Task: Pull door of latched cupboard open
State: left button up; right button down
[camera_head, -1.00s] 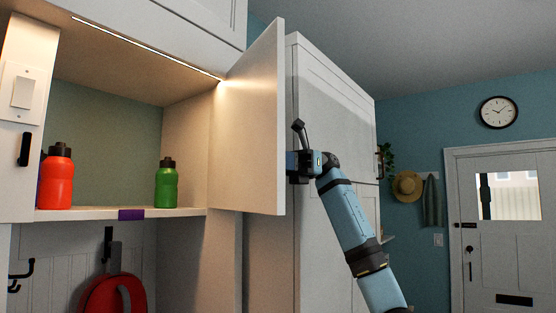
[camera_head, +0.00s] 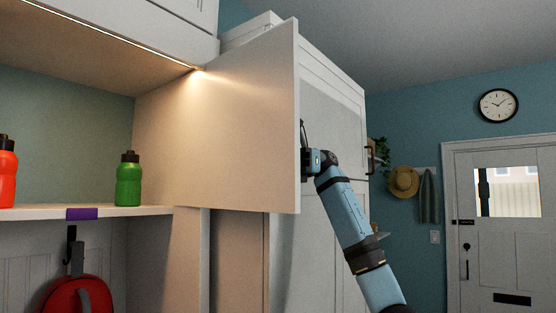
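The cupboard door (camera_head: 255,130) is a pale flat panel standing swung out from the right side of the lit open cupboard (camera_head: 165,145). Its inner face is toward me. My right gripper (camera_head: 306,158) is at the outer side of the door, just past its free vertical edge. The fingers are mostly hidden or dark against the door's far side, so I cannot see whether they are shut on a handle. The handle and latch of this door are not visible. My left gripper is not in view.
An orange bottle (camera_head: 6,172) and a green bottle (camera_head: 128,180) stand on the cupboard shelf (camera_head: 130,211). A red bag (camera_head: 78,297) hangs below. A tall white cabinet (camera_head: 335,110) stands behind the door. A hat (camera_head: 404,182) hangs on the far wall.

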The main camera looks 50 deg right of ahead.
jog(key=shift+d, duration=0.2)
dwell(0.3)
jog(key=c, duration=1.2)
grip_release()
jog(key=d, duration=0.4)
jog(key=s+d, duration=0.1)
jog(key=d, duration=0.4)
jog(key=s+d, duration=0.1)
jog(key=d, duration=0.3)
jog(key=shift+s+d, duration=0.15)
jog(key=shift+d, duration=0.15)
